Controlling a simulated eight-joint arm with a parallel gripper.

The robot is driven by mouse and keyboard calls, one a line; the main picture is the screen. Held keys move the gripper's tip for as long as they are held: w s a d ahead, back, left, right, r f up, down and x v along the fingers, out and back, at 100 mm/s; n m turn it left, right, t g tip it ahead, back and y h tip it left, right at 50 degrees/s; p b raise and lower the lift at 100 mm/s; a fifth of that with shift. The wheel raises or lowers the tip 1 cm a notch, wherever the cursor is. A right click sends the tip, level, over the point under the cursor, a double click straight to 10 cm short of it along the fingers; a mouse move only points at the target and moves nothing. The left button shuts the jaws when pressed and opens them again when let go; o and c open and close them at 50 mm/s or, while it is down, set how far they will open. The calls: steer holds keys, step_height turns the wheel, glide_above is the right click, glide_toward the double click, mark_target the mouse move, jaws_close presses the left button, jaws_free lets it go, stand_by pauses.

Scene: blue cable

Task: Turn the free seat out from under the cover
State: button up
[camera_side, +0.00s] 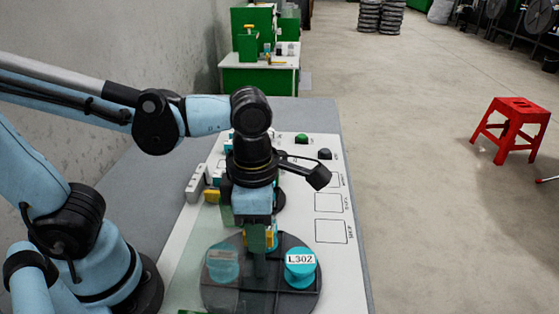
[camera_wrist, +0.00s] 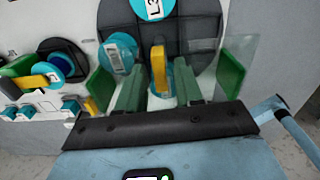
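A dark round turntable (camera_side: 300,306) lies on the white board in the side view. A second teal seat (camera_side: 222,265) shows dimly through the translucent cover (camera_side: 215,292) on the left. My gripper (camera_side: 259,238) points down over the turntable's middle, above a dark post (camera_side: 260,266). In the wrist view my green fingers (camera_wrist: 158,78) stand apart on either side of an upright yellow piece (camera_wrist: 158,60), with visible gaps. Contact is unclear.
A dial with a yellow handle (camera_wrist: 40,81) and small teal knobs stand left in the wrist view. Pale blocks (camera_side: 196,187) sit left of my gripper on the board. A green button (camera_side: 301,139) lies at the back. The board's right side is mostly flat.

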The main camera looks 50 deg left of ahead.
steer(key=shift+r, duration=0.1)
step_height(320, 180, up, 12)
stand_by(0.9)
steer(key=shift+f+n, duration=2)
steer(key=shift+n, duration=3.85)
steer(key=shift+f+n, duration=2.05)
steer(key=shift+n, duration=3.75)
steer(key=shift+f+n, duration=2)
steer(key=shift+n, duration=3.85)
